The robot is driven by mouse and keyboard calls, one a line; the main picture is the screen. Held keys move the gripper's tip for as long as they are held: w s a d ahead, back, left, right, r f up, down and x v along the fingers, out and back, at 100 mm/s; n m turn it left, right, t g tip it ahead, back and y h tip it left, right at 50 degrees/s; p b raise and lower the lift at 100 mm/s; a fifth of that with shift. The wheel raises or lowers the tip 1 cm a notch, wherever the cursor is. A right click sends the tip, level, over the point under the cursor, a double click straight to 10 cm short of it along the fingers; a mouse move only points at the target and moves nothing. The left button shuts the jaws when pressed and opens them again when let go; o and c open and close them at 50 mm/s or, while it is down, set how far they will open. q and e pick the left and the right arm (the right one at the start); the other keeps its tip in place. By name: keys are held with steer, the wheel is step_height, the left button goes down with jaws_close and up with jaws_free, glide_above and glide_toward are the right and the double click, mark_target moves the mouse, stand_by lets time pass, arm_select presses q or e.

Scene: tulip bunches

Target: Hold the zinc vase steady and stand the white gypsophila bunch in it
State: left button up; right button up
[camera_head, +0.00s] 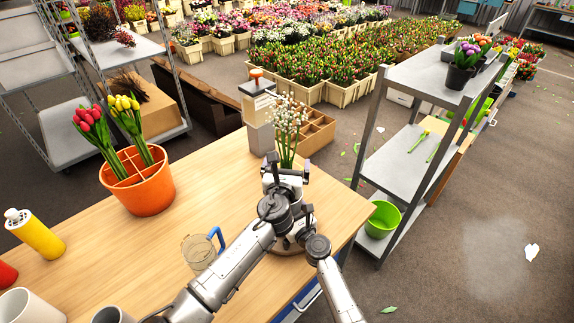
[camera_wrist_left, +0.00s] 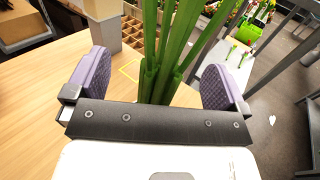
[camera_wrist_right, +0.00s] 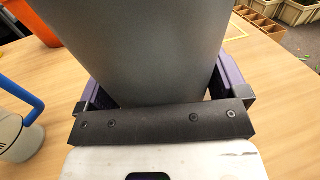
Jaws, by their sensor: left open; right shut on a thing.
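The white gypsophila bunch (camera_head: 287,125) stands roughly upright near the table's far right edge, flowers up. My left gripper (camera_head: 286,170) is at its green stems, which also show in the left wrist view (camera_wrist_left: 165,50). The stems pass between the two spread purple pads, with gaps on both sides. The grey zinc vase (camera_wrist_right: 140,40) fills the right wrist view, and my right gripper (camera_wrist_right: 160,88) is shut on it. In the head view my arms cover the vase. The lower stem ends are hidden, so I cannot tell whether they are inside the vase.
A divided orange pot (camera_head: 140,195) with red and yellow tulips stands on the left of the table (camera_head: 225,195). A clear jug with a blue handle (camera_head: 200,252) is close left of my arms. A yellow bottle (camera_head: 38,235) stands far left. A metal shelf (camera_head: 415,85) is at right.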

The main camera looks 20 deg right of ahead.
stand_by(0.6)
arm_select(q)
steer(key=v, duration=1.2)
stand_by(0.6)
arm_select(e)
steer(key=o, duration=1)
steer(key=shift+c, duration=0.2)
steer(key=shift+s, duration=0.1)
